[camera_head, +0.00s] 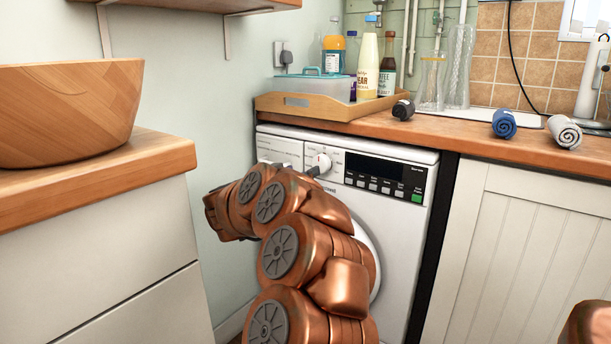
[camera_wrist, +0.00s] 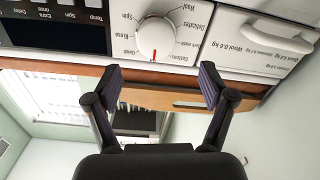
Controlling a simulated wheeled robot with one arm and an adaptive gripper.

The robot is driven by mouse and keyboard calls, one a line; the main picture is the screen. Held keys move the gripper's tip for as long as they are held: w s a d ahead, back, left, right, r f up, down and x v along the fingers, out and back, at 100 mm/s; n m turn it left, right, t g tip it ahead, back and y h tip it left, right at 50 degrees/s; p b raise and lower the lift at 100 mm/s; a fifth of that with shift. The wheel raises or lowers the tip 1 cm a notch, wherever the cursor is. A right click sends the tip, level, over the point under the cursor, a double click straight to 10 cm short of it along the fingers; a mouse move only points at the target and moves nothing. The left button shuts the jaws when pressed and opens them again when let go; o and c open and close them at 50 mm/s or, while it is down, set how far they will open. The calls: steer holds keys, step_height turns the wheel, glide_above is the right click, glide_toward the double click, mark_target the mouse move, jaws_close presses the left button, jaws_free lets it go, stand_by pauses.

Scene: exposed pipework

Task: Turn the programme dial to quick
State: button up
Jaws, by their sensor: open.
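The programme dial (camera_head: 321,162) is a white round knob on the washing machine's (camera_head: 412,208) front panel, with a red mark near its top edge. In the wrist view, which is upside down, the dial (camera_wrist: 157,38) sits just beyond the fingertips. Its red mark is at the picture's lower edge of the knob. In the head view my arm hides most of the gripper.
The detergent drawer (camera_wrist: 262,35) is beside the dial. A dark display with buttons (camera_head: 375,170) is on its other side. A wooden tray (camera_head: 300,110) with bottles stands on the worktop above. Rolled towels (camera_head: 503,124) lie to the right. A wooden bowl (camera_head: 70,100) is on the left counter.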

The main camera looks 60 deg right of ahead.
mark_target(322, 163)
steer(key=s+d+b, duration=0.2)
steer(key=d+b, duration=0.1)
steer(key=d, duration=0.4)
steer(key=shift+d+f+g, duration=0.15)
steer(key=shift+d+g, duration=0.15)
steer(key=c, duration=1.2)
